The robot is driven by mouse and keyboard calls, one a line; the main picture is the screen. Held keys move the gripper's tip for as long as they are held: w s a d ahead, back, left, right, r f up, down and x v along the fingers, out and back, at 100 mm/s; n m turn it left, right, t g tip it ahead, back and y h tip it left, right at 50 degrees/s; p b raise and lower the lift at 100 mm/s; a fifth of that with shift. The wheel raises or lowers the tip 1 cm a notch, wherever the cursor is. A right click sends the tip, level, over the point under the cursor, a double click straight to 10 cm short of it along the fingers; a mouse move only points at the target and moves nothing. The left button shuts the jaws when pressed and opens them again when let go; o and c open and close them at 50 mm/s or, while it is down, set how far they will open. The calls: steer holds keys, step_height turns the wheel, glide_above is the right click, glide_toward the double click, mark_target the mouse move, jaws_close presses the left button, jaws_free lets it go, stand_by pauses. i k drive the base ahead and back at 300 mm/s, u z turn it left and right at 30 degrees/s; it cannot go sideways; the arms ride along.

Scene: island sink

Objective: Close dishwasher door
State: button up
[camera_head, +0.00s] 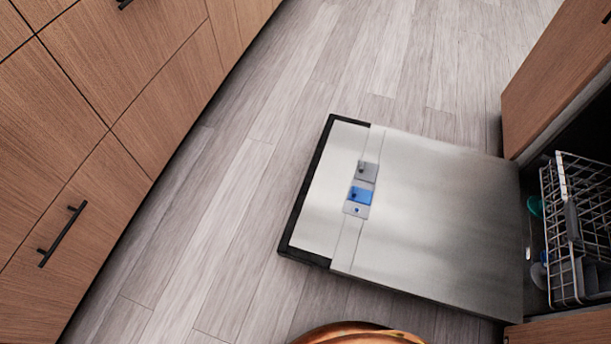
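The dishwasher door (440,215) is swung fully down and lies about level above the floor, its steel inner face up. A dark edge runs along its free end at the left, and a detergent dispenser with a blue part (360,195) sits near that end. The door joins the dishwasher opening at the right. Inside the opening, a wire rack (577,215) shows, with a teal item (535,206) beside it. My gripper is not in view.
Wooden cabinets with dark handles (62,234) stand along the left. Wooden cabinet fronts (560,70) flank the dishwasher at the right. A round orange-brown object (356,334) is cut off at the bottom edge. Bare plank floor (250,170) lies between the door and the left cabinets.

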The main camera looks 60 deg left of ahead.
mark_target(441, 224)
steer(key=u, duration=0.55)
steer(key=k, duration=1.25)
steer(key=u, duration=1.2)
steer(key=i, duration=0.8)
steer(key=u, duration=1.05)
steer(key=i, duration=0.75)
steer(key=u, duration=0.4)
